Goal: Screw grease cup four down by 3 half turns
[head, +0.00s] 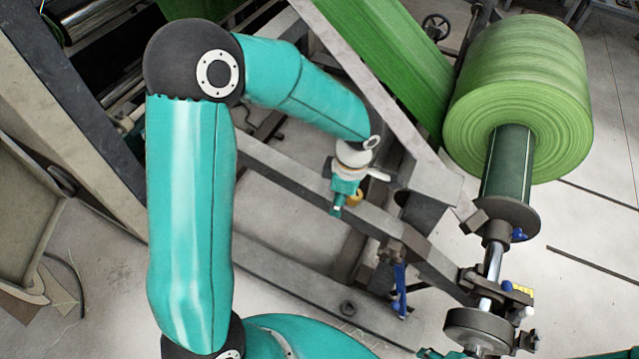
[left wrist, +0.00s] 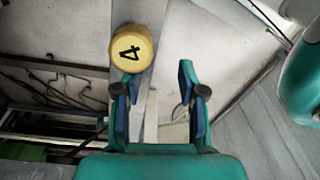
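Grease cup four is a yellow round cap with a black 4 on its top, seen in the left wrist view (left wrist: 133,48). The cup is beyond the left fingertip in that picture, not between the fingers. A small teal piece at the head view's bottom edge may be my right gripper; its fingers cannot be made out.
A large green roll (head: 525,95) on a shaft stands at the right, with a green web (head: 395,55) running up to the left. Grey frame beams (head: 290,175) surround the cup. A blue-handled part (head: 400,290) hangs from the frame below. Pale floor shows between beams.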

